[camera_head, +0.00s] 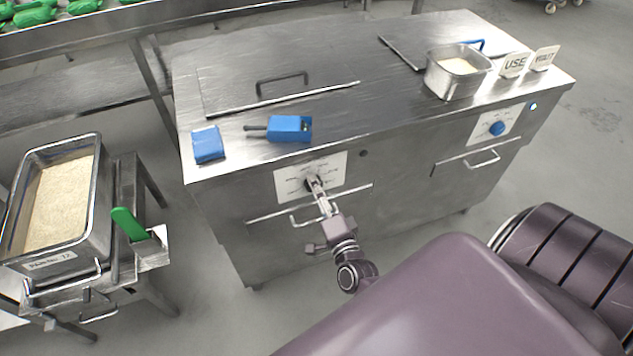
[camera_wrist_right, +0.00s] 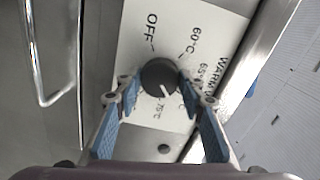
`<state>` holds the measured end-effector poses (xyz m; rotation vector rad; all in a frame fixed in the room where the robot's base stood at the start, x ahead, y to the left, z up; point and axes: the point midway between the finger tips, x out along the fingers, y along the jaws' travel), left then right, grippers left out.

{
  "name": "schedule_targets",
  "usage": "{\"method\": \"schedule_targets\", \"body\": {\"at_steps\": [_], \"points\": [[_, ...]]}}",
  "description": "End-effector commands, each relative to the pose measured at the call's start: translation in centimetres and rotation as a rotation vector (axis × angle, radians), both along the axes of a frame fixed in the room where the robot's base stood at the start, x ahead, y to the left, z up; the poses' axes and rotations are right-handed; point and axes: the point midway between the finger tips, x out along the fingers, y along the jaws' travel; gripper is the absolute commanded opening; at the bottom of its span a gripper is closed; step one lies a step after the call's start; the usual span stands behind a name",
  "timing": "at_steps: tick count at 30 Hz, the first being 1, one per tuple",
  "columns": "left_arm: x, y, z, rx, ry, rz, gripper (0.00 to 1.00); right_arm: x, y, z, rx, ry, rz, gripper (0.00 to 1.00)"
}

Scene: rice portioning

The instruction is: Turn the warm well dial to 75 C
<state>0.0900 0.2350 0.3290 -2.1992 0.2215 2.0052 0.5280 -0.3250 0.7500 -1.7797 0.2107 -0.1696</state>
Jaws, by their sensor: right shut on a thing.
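The warm well dial (camera_wrist_right: 158,74) is a dark round knob with a white pointer line on a white label plate (camera_wrist_right: 135,50). In the right wrist view its pointer slants to the lower right, between the 65°C and 75°C marks, near a partly hidden label. OFF is at the upper left of the plate. My right gripper (camera_wrist_right: 158,88) is shut on the dial, with a blue-padded finger on each side. In the head view the right gripper (camera_head: 317,187) reaches the label plate (camera_head: 328,166) on the counter's front. My left gripper is not in view.
The steel counter (camera_head: 370,120) carries a blue block (camera_head: 208,145), a blue handled device (camera_head: 289,128), a rice pan (camera_head: 455,83) and USE and WAIT signs. A large rice tray (camera_head: 103,190) stands left; a handle (camera_head: 300,218) sits below the dial.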

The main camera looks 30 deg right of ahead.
Motion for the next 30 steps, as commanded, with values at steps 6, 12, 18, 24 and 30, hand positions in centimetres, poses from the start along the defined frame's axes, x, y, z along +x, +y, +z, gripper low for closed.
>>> {"method": "schedule_targets", "body": {"at_steps": [6,12,18,24,30], "points": [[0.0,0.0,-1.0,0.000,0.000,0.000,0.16,-0.1,0.0,-0.3,0.186,-0.042,0.002,0.12],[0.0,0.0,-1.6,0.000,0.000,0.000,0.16,-0.1,0.1,-0.3,0.323,-0.074,0.001,0.12],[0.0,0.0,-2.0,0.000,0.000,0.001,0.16,-0.1,0.1,-0.2,0.412,-0.095,0.001,0.12],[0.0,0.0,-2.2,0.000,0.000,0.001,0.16,0.0,0.1,-0.2,0.457,-0.106,0.001,0.12],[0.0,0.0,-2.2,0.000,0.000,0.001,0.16,0.0,0.1,-0.1,0.468,-0.109,0.001,0.12]]}}
